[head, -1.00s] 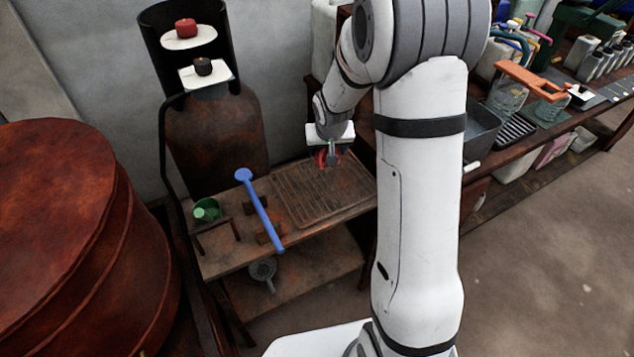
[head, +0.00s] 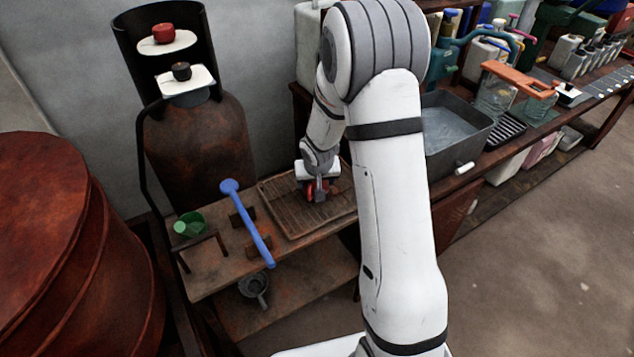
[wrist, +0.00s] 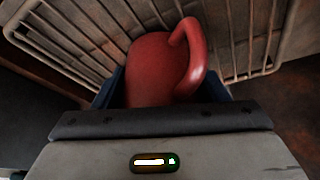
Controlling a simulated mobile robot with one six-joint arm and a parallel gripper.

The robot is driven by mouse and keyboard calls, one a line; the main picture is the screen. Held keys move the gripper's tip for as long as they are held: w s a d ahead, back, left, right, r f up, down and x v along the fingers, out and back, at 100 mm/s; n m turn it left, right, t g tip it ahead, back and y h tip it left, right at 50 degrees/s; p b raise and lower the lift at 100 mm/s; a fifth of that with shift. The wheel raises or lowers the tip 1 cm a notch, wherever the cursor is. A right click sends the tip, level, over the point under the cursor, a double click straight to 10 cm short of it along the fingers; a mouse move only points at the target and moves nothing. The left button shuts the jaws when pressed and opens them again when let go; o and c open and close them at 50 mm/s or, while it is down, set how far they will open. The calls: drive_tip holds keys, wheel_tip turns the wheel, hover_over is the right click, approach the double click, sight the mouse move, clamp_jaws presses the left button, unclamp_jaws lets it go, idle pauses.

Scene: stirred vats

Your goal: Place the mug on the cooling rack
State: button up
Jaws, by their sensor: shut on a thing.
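A red mug (wrist: 150,68) is between the jaws of my gripper (head: 316,191). In the wrist view its curved handle shows on the right side, and its lower part is hidden behind the gripper body. The brown wire cooling rack (head: 280,207) lies on the small wooden table. My gripper (wrist: 172,92) is shut on the mug, over the far right part of the rack. The rack's bars (wrist: 85,42) show behind the mug in the wrist view. I cannot tell whether the mug touches the rack.
A blue rod-like tool (head: 248,222) lies across brown blocks left of the rack. A green cup (head: 190,224) stands on the table's left end (head: 205,280). A grey basin (head: 455,125) stands on the right bench. A large rust-red vat (head: 70,240) stands at left.

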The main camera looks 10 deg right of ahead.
drive_tip(key=shift+r, duration=0.1)
drive_tip(key=o, duration=1.4)
drive_tip(key=shift+c, duration=0.2)
drive_tip(key=shift+r, duration=0.1)
drive_tip(key=s+r+p, duration=0.2)
drive_tip(key=s+r, duration=1.1)
drive_tip(key=r, duration=0.5)
drive_tip(key=s+r+g, duration=0.1)
drive_tip(key=s+r, duration=0.1)
drive_tip(key=s, duration=0.5)
drive_tip(key=s+r, duration=0.3)
drive_tip(key=s, duration=0.5)
drive_tip(key=shift+s+n+g+y, duration=0.25)
drive_tip(key=shift+n+g+y, duration=0.05)
drive_tip(key=shift+n+g, duration=0.1)
drive_tip(key=shift+r, duration=0.1)
